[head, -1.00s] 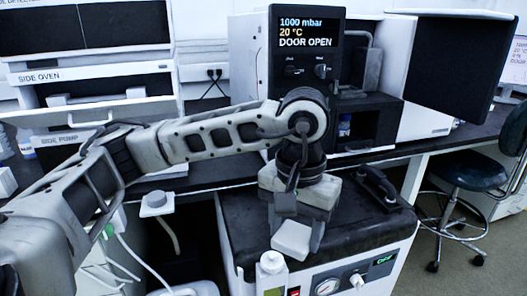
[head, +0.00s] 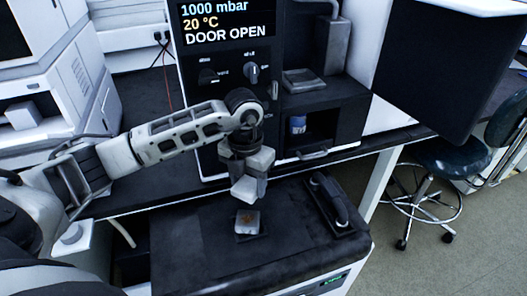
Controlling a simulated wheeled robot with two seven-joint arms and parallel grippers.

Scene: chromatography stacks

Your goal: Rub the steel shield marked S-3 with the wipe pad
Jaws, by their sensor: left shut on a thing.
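A small pale square plate with a brownish stain (head: 248,222) lies on the black top of the low cabinet. It may be the steel shield, but no S-3 mark is readable. My left gripper (head: 251,188) points down just above and behind the plate, with a small gap in the picture. It is shut on a pale block, apparently the wipe pad, hard to tell from the fingers. My right gripper is not in view.
A black handled tool (head: 332,203) lies right of the plate on the black cabinet top (head: 190,255). Behind stands an instrument with a display reading DOOR OPEN (head: 228,22) and an open bay holding a blue-labelled bottle (head: 298,124). A stool (head: 450,160) stands right.

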